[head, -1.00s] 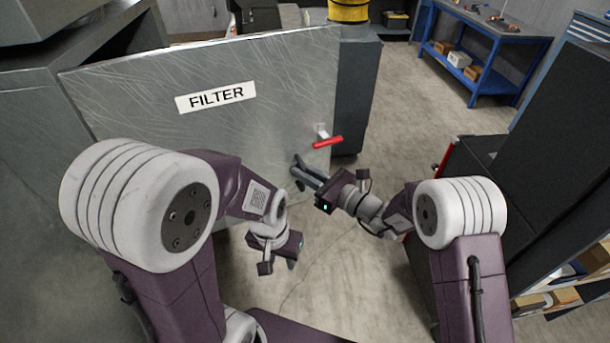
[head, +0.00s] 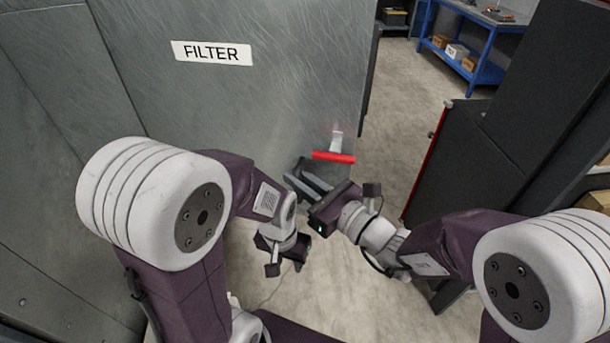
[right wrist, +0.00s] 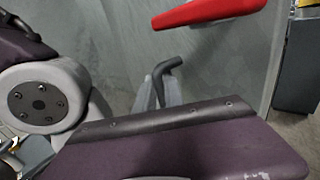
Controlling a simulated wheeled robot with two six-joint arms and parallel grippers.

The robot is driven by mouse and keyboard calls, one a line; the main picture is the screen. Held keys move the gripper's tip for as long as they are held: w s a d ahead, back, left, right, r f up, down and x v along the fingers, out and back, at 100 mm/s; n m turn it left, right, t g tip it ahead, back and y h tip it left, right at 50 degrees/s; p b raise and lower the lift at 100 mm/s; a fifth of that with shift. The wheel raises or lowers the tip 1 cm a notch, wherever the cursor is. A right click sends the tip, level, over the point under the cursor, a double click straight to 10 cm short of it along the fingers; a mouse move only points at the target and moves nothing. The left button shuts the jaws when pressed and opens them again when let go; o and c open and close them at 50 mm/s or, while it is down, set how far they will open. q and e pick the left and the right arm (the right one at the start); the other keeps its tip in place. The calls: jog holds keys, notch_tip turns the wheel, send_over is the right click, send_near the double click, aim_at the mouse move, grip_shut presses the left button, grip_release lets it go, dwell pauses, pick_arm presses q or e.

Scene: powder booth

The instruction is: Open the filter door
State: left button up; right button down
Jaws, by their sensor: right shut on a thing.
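The filter door (head: 250,100) is a large scratched grey metal panel with a white FILTER label (head: 211,53). Its red bar handle (head: 333,157) sits on a pale bracket near the lower right edge and shows at the top of the right wrist view (right wrist: 205,11). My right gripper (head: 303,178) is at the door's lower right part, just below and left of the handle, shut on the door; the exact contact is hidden. The handle is not between its fingers. My left gripper (head: 290,262) hangs lower, apart from the door; its fingers are too unclear to judge.
A dark cabinet (head: 470,150) with a red edge stands at the right, near my right arm. A blue workbench (head: 475,40) with boxes is at the back right. Free floor (head: 400,80) lies between the door and the cabinet.

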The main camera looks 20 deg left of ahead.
jog(key=shift+s+r, duration=0.1)
jog(key=shift+s, duration=0.25)
jog(key=c, duration=1.6)
grip_release()
jog(key=shift+o, duration=0.7)
jog(key=shift+a, duration=0.2)
jog(key=shift+d, duration=0.1)
